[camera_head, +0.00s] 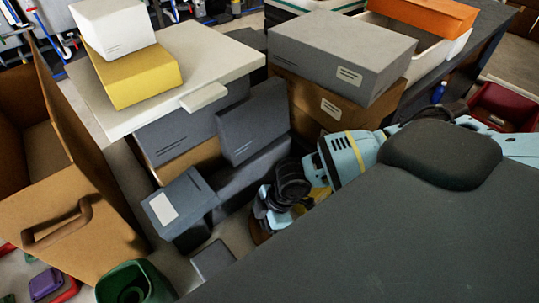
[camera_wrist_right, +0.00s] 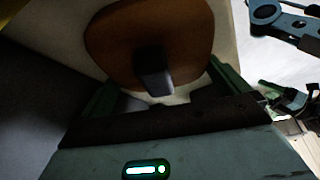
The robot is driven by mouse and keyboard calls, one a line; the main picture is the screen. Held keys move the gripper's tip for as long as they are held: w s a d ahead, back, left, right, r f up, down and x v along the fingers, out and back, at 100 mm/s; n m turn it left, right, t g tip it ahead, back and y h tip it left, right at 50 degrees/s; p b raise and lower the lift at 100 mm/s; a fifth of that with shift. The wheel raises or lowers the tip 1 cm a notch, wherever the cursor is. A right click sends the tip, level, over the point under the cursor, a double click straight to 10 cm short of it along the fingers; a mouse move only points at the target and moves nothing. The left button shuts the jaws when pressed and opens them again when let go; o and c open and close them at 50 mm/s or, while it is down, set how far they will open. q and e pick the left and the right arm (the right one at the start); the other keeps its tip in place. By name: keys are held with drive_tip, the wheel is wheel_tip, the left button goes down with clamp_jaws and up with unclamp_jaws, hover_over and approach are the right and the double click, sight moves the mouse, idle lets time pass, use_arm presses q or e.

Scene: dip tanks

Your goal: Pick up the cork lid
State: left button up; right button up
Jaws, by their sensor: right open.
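The cork lid (camera_wrist_right: 118,38) shows in the right wrist view as a rounded brown disc with a dark knob (camera_wrist_right: 155,72) standing out from it. In the head view, a small brown edge (camera_head: 258,232) beside my right gripper (camera_head: 263,213) may be the same lid; most of it is hidden by the gripper. In the right wrist view my right gripper (camera_wrist_right: 158,88) is open, with one finger on each side of the knob. I cannot tell whether the fingers touch it. My left gripper does not show in the head view.
Dark grey boxes (camera_head: 252,120) stand left of my right gripper. A stacked grey box (camera_head: 340,52) and brown box (camera_head: 315,105) stand behind it. A brown open crate (camera_head: 95,245) and a green cup (camera_head: 135,283) are at the left. Free room around the gripper is narrow.

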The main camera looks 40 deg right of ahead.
drive_tip(key=shift+a+f, duration=0.15)
drive_tip(key=shift+f, duration=0.2)
drive_tip(key=shift+c, duration=0.3)
drive_tip(key=c, duration=0.7)
drive_tip(key=shift+r, duration=0.1)
